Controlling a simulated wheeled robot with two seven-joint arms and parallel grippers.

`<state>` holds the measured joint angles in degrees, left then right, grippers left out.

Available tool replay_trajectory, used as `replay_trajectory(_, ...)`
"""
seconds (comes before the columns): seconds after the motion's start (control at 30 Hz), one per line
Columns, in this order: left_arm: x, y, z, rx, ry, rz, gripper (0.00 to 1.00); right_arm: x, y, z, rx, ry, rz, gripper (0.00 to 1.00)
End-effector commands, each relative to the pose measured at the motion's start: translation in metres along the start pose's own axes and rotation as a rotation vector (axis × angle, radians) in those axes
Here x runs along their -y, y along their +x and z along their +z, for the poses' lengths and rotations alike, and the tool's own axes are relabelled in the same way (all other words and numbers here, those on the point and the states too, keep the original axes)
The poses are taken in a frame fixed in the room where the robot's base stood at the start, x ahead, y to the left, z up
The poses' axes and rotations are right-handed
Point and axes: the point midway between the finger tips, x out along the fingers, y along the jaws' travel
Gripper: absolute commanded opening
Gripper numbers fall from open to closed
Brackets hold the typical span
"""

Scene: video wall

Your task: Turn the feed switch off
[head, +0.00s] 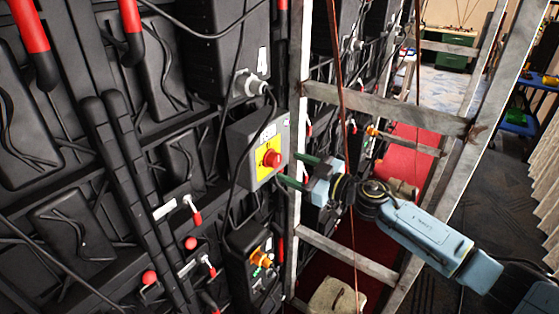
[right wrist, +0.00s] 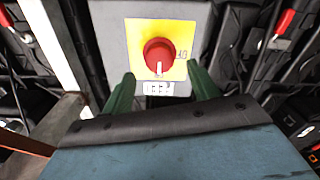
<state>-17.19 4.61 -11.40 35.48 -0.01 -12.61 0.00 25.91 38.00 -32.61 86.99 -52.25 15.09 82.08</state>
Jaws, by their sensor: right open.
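The feed switch is a red rotary knob (head: 272,158) on a yellow plate (head: 263,171), set on a grey box (head: 243,133) fixed to the black panel wall. In the right wrist view the knob (right wrist: 157,52) faces me, with its white mark pointing down in the picture. My right gripper (head: 287,168) is open, its green fingers pointing at the box. In the right wrist view its fingertips (right wrist: 160,76) stand apart, below and to either side of the knob. I cannot tell whether they touch it. My left gripper is out of view.
A metal frame with an upright post (head: 294,190) and a crossbar (head: 385,108) stands beside the box, close to my right arm. An orange knob (head: 258,257) sits lower on the wall.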

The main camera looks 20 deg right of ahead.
Motion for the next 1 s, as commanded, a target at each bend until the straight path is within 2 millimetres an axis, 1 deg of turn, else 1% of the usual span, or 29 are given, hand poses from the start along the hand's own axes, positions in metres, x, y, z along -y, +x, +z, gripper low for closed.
replay_trajectory(0.03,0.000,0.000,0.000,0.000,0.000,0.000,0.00,-0.001,0.012,-0.001,-0.004,0.002,0.002,0.60)
replay_trajectory(0.1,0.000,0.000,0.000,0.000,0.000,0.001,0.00,0.000,0.023,-0.001,-0.002,0.002,0.001,0.60)
replay_trajectory(0.2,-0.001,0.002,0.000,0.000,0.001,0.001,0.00,-0.001,0.036,0.000,-0.001,0.001,0.003,0.60)
replay_trajectory(0.3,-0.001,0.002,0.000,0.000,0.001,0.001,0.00,-0.001,0.044,0.001,-0.001,0.002,0.002,0.60)
replay_trajectory(0.43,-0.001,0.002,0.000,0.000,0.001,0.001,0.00,-0.001,0.049,0.001,0.000,0.000,0.001,0.60)
replay_trajectory(0.67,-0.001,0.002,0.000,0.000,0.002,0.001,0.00,-0.001,0.049,0.001,0.001,0.000,0.001,0.60)
replay_trajectory(0.77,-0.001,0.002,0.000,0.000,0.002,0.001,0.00,-0.001,0.049,0.001,0.001,0.000,0.001,0.48)
replay_trajectory(1.0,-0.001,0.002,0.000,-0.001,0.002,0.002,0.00,-0.001,0.049,0.001,0.001,0.001,0.001,0.16)
